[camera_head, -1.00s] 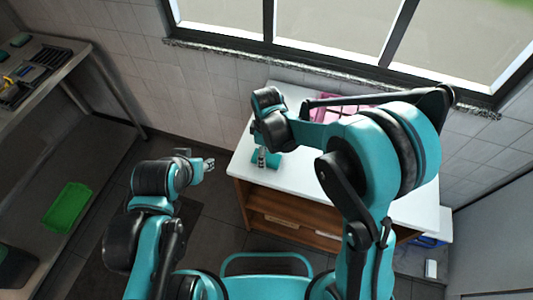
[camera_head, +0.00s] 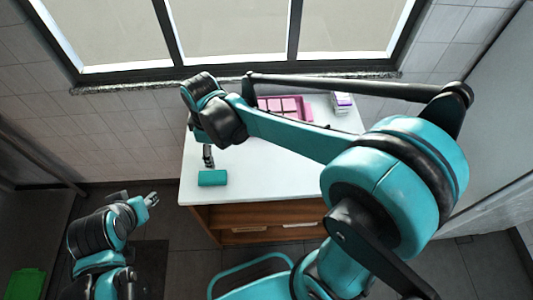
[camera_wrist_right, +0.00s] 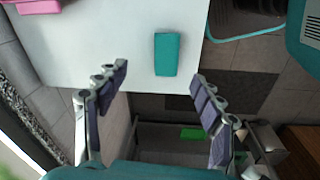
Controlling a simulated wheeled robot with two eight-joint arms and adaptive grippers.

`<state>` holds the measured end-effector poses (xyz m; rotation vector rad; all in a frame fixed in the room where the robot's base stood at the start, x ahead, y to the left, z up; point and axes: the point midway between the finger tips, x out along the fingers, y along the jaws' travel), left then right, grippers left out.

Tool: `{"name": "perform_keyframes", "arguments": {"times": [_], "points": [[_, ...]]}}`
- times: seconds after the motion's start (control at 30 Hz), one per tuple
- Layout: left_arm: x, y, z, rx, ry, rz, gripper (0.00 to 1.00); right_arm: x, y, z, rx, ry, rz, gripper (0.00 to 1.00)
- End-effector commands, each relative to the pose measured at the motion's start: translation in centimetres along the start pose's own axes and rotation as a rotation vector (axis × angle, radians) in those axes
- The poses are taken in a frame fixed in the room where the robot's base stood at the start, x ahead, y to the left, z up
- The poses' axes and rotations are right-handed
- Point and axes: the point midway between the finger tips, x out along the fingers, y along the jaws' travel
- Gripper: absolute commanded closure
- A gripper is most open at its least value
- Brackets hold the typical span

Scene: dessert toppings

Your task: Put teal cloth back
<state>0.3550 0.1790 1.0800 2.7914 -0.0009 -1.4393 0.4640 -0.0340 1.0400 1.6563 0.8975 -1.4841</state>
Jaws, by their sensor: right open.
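The teal cloth (camera_head: 212,178), a small folded block, lies on the white counter (camera_head: 270,175) near its front left corner. It also shows in the right wrist view (camera_wrist_right: 168,54), lying near the counter's edge just beyond my fingertips. My right gripper (camera_head: 208,157) points down just behind the cloth in the head view. In the right wrist view its fingers (camera_wrist_right: 160,75) are spread wide with nothing between them, apart from the cloth. My left gripper (camera_head: 150,199) is left of the counter, away from the cloth; its fingers are too small to read.
A pink tray (camera_head: 287,108) with pink pieces stands at the counter's back, beside a white and purple stack (camera_head: 342,103). The window sill (camera_head: 165,86) is behind. A green object (camera_head: 25,284) is low at left. The counter's middle is clear.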

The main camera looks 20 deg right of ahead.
Motion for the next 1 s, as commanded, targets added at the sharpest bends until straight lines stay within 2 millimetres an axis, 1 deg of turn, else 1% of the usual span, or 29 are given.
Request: {"name": "perform_keyframes", "arguments": {"times": [0.03,0.1,0.17,0.2,0.3,0.4,0.5,0.6,0.7,1.0], "points": [[0.0,0.0,0.0,0.0,0.0,0.0,0.6,-1.3,0.0,2.1,0.089,0.029,0.03,0.32],[0.0,0.0,0.0,0.0,0.0,0.0,0.6,-2.8,0.1,4.5,0.226,0.08,0.077,0.32],[0.0,0.0,0.0,0.0,0.0,0.0,0.6,-3.8,0.0,6.7,0.345,0.127,0.115,0.32],[0.0,0.0,0.0,0.0,0.0,0.0,0.6,-4.4,-0.1,8.0,0.424,0.159,0.14,0.32],[0.0,0.0,0.0,0.0,0.0,0.0,0.6,-5.3,-0.6,11.3,0.612,0.243,0.197,0.32],[0.0,0.0,0.0,0.0,0.0,0.0,0.6,-5.7,-1.2,14.0,0.777,0.324,0.243,0.32],[0.0,0.0,0.0,0.0,0.0,0.0,0.6,-5.7,-1.7,15.9,0.9,0.39,0.276,0.32],[0.0,0.0,0.0,0.0,0.0,0.0,0.6,-5.6,-2.0,17.0,0.979,0.434,0.295,0.32],[0.0,0.0,0.0,0.0,0.0,0.0,0.6,-5.5,-2.1,17.5,1.016,0.457,0.304,0.32],[0.0,0.0,0.0,0.0,0.0,0.0,0.6,-5.5,-2.1,17.5,1.023,0.461,0.305,0.32]]}}
